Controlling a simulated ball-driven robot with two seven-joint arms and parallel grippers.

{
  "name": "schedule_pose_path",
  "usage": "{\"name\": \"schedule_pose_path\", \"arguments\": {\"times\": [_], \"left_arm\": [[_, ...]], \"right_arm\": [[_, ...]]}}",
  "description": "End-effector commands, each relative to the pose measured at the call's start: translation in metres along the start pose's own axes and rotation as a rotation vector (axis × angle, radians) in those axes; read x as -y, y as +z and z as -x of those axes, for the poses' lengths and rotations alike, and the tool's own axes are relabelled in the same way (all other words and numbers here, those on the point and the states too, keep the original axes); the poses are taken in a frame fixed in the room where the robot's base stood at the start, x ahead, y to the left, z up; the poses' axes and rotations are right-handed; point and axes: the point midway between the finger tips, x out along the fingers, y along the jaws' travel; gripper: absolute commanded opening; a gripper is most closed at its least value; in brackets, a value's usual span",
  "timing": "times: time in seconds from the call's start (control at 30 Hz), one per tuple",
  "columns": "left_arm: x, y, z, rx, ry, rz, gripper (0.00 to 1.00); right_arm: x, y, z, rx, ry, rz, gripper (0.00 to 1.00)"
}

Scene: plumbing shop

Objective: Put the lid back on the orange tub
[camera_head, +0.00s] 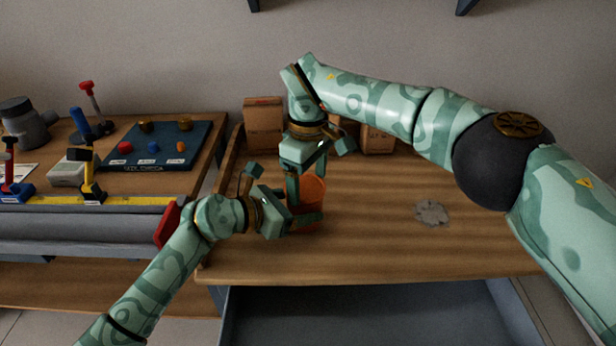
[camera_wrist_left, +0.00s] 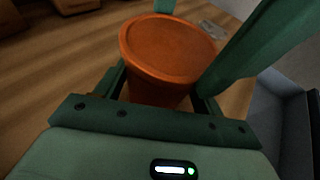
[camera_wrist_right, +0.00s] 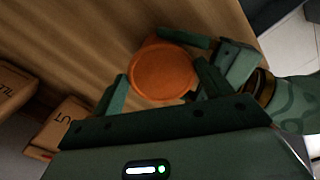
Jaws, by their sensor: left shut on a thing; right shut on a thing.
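The orange tub (camera_head: 309,212) stands upright on the wooden bench, partly hidden by my grippers. My left gripper (camera_head: 300,205) is shut around the tub's side, low down; the tub's body also shows between its fingers in the left wrist view (camera_wrist_left: 158,92). The round orange lid (camera_wrist_left: 172,45) lies flat over the tub's mouth, and also shows from above in the right wrist view (camera_wrist_right: 163,73). My right gripper (camera_head: 307,178) points down from above, shut on the lid at its edge. I cannot tell whether the lid is fully pressed down.
Cardboard boxes (camera_head: 264,124) stand at the back of the bench, behind my right gripper. A grey flat patch (camera_head: 432,212) lies to the right, with clear wood around it. On the left bench are a dark blue board (camera_head: 155,150) with coloured knobs and several clamps.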

Motion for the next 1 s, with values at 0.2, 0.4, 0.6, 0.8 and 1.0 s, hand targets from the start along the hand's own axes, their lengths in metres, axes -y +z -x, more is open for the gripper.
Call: {"name": "schedule_pose_path", "arguments": {"times": [0.2, 0.4, 0.6, 0.8, 1.0], "left_arm": [[0.0, 0.0, 0.0, 0.0, 0.0, 0.0, 0.27], [0.0, 0.0, 0.0, 0.0, 0.0, 0.0, 0.27], [0.0, 0.0, 0.0, 0.0, 0.0, 0.0, 0.27], [0.0, 0.0, 0.0, 0.0, 0.0, 0.0, 0.27], [0.0, 0.0, 0.0, 0.0, 0.0, 0.0, 0.27]], "right_arm": [[0.0, 0.0, -0.002, 0.0, 0.0, 0.0, 0.53], [0.0, 0.0, -0.006, 0.001, -0.001, 0.0, 0.53], [0.0, 0.0, -0.01, 0.0, 0.0, 0.0, 0.53], [0.0, 0.0, -0.013, 0.0, 0.001, 0.0, 0.92], [0.0, 0.0, -0.013, 0.0, 0.0, 0.001, 1.0]]}}
